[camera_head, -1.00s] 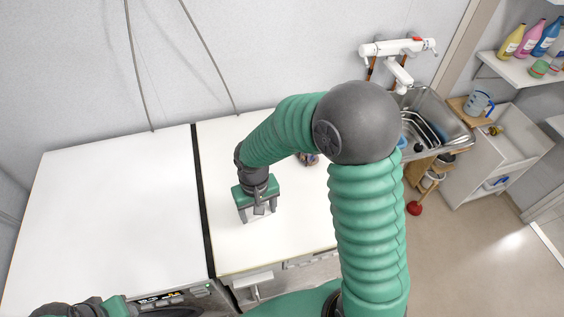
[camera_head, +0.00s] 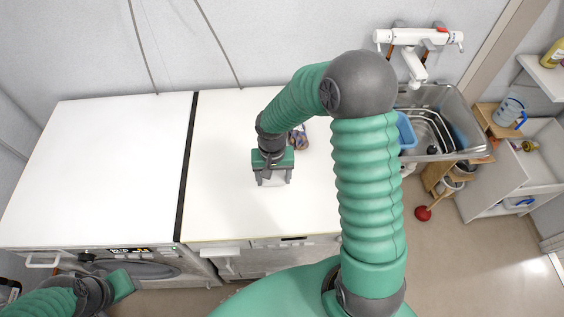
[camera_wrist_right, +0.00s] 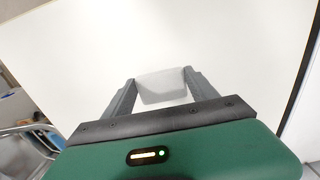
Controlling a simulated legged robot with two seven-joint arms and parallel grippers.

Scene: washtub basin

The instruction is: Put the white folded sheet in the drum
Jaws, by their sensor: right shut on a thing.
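The white folded sheet (camera_wrist_right: 162,87) is a small pale block between the fingers of my right gripper (camera_wrist_right: 162,92) in the right wrist view. The gripper is shut on it. In the head view my right gripper (camera_head: 273,181) points down over the right white top, with a bit of the sheet (camera_head: 273,180) between its fingers. I cannot tell whether the sheet touches the top. The washing machine (camera_head: 140,270) stands under the left white top; its round front is partly visible, and the drum's inside is hidden. My left gripper (camera_head: 122,286) is in front of it, its fingers unclear.
A small colourful item (camera_head: 299,137) lies on the right white top (camera_head: 225,205) behind my right gripper. A dark gap divides it from the clear left top (camera_head: 90,180). A metal sink (camera_head: 440,125) with a blue tub (camera_head: 406,132) stands at right. A red plunger (camera_head: 423,214) stands on the floor.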

